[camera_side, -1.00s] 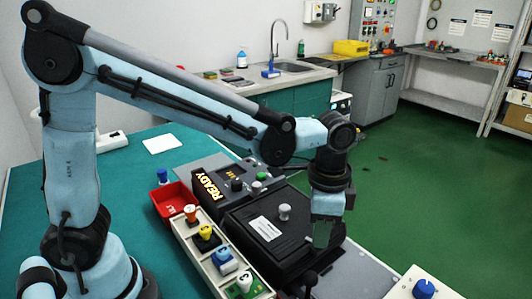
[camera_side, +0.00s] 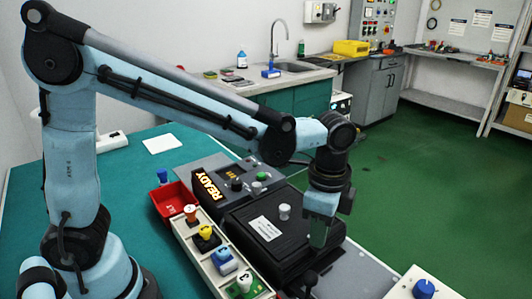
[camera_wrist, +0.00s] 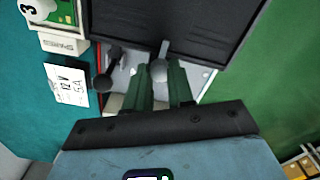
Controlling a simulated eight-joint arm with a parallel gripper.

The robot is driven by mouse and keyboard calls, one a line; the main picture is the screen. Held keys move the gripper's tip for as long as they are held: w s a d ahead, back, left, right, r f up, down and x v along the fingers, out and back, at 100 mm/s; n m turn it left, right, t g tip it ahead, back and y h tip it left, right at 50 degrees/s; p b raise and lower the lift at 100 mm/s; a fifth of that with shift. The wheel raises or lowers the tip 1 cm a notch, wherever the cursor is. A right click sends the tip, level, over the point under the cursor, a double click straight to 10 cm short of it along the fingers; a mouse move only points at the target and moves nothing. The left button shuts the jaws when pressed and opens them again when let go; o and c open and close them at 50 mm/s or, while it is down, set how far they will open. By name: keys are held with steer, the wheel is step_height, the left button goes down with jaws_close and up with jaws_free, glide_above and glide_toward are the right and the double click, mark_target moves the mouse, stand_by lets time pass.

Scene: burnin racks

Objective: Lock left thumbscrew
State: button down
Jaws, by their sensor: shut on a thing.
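My gripper (camera_side: 318,240) points down at the right front edge of the black box (camera_side: 255,238) in the side view. In the wrist view my gripper (camera_wrist: 163,75) has its two green fingers shut on a grey round-headed thumbscrew (camera_wrist: 158,69) beside the box's edge. A second, dark round-headed thumbscrew (camera_wrist: 103,83) stands left of the fingers, free of them; it also shows at the front in the side view (camera_side: 309,279). The fingers hide part of the held thumbscrew, and its thread is not visible.
A tray (camera_side: 180,232) of coloured connectors lies left of the box, with a red bin (camera_side: 172,199) behind it. A console (camera_side: 222,168) reading READY stands behind the box. A white block with a blue knob (camera_side: 424,288) is at the front right.

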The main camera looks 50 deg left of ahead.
steer(key=c, duration=1)
jaws_free()
step_height(320, 180, up, 12)
steer(key=shift+r, duration=0.1)
steer(key=s+a+f+n+t, duration=0.2)
steer(key=a+n, duration=0.2)
steer(key=a, duration=0.1)
steer(key=s+a+f+n+t, duration=0.2)
steer(key=a+f+n, duration=0.1)
steer(key=a+n, duration=0.1)
steer(key=s+a+f+n+t, duration=0.2)
steer(key=a+f+n+t, duration=0.1)
steer(key=a+n, duration=0.2)
steer(key=shift+s+a+f, duration=0.15)
steer(key=shift+s+a, duration=0.05)
steer(key=shift+a, duration=0.25)
